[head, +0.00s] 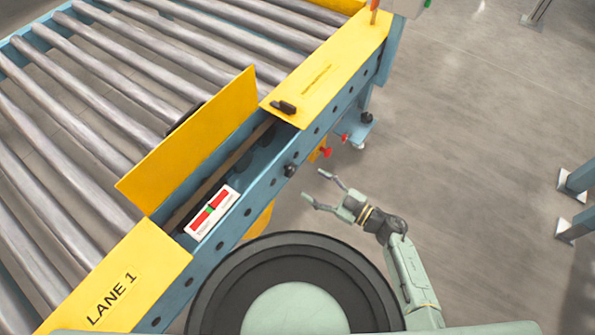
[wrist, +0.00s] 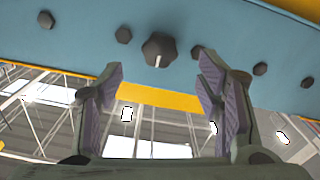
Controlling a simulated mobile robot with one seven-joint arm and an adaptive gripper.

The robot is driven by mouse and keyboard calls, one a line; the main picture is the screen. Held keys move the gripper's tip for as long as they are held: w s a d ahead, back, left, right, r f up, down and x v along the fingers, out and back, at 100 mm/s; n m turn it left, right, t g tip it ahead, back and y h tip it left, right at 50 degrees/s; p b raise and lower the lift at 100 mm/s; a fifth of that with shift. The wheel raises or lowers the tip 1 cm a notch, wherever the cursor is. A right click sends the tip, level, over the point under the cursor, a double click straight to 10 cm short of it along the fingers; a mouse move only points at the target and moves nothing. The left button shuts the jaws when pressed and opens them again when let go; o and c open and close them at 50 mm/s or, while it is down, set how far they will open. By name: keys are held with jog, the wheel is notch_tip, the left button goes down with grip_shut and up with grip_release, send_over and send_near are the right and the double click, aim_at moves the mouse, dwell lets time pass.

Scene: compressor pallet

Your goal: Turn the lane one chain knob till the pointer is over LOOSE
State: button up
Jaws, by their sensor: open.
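The chain knob (head: 290,171) is a small dark knob on the blue side rail of lane one. In the wrist view the knob (wrist: 159,50) is black and faceted, with a short white pointer mark toward the bottom of the picture. No LOOSE lettering can be read in either view. My gripper (head: 314,185) is open and empty, a short way right of the knob and apart from it. In the wrist view my gripper (wrist: 162,78) has its fingers spread, with the knob beyond and between them.
The yellow cover flap (head: 190,140) stands raised beside the rollers. Red knobs (head: 326,152) stick out farther along the rail. Open floor (head: 470,160) lies to the right.

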aim_at(293, 172)
jog(key=p+x, duration=0.1)
jog(key=x, duration=0.6)
jog(key=shift+w, duration=0.1)
jog(key=shift+c, duration=0.4)
jog(key=c, duration=1.1)
